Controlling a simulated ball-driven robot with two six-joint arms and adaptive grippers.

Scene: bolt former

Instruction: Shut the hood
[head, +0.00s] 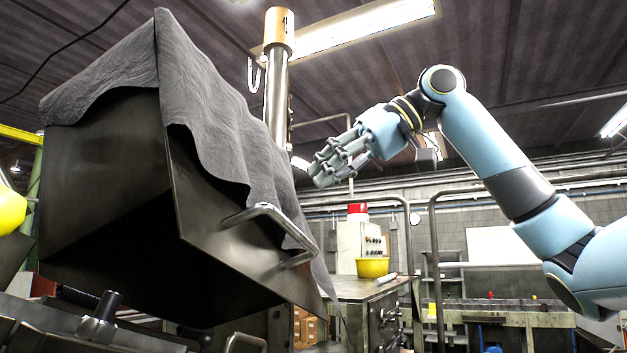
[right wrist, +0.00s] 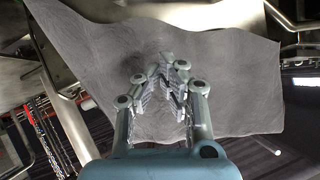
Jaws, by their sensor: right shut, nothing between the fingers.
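The hood (head: 110,180) is a dark metal cover, raised and tilted, with its dark hollow underside facing me in the head view. A grey cloth (head: 205,90) drapes over its top and right side. A bar handle (head: 270,225) sticks out from the hood's right side. My right gripper (head: 322,172) is shut and empty, in the air to the right of the hood, apart from the handle. In the right wrist view my right gripper (right wrist: 175,70) shows in front of the grey cloth (right wrist: 235,75). My left gripper is not in view.
A metal cabinet (head: 372,300) with a yellow bowl (head: 372,267) stands behind at the right. Metal rails (head: 435,220) rise beside it. A vertical post (head: 277,90) stands behind the hood. A metal fitting (head: 98,318) sits below the hood's opening. The air around my right forearm looks clear.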

